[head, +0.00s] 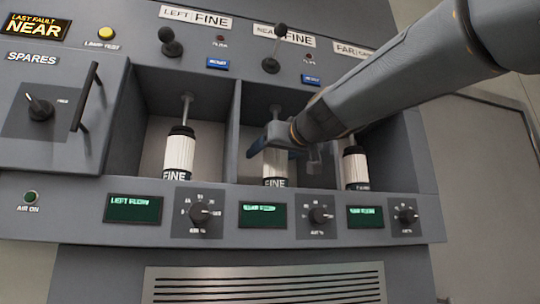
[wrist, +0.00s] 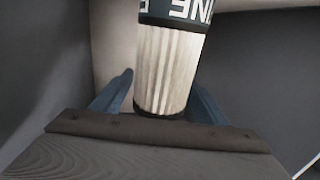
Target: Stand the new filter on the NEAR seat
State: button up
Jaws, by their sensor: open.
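A white pleated filter (head: 275,167) with a dark FINE label stands upright in the middle bay, below the NEAR FINE sign (head: 284,36). My gripper (head: 285,148) reaches into that bay from the upper right and covers the filter's top. In the wrist view the filter (wrist: 168,70) shows upside down between my two blue fingers (wrist: 160,98), which are open around it. A narrow gap shows beside the left finger; contact at the right finger is unclear. The filter's foot and the seat under it are hidden behind the front panel.
Similar filters stand in the left bay (head: 179,155) and the right bay (head: 355,168). Grey dividers (head: 236,130) wall the middle bay closely. A lever (head: 271,64) stands above it. The closed SPARES drawer (head: 95,140) is at left, and a panel names NEAR as last fault (head: 35,26).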

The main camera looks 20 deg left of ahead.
jog(key=shift+r, duration=0.1)
jog(key=shift+s+d, duration=0.2)
jog(key=shift+s, duration=0.05)
jog(key=b+v, duration=0.3)
jog(key=v, duration=0.8)
jog(key=shift+s+b, duration=0.15)
jog(key=shift+b, duration=0.15)
jog(key=shift+d, duration=0.15)
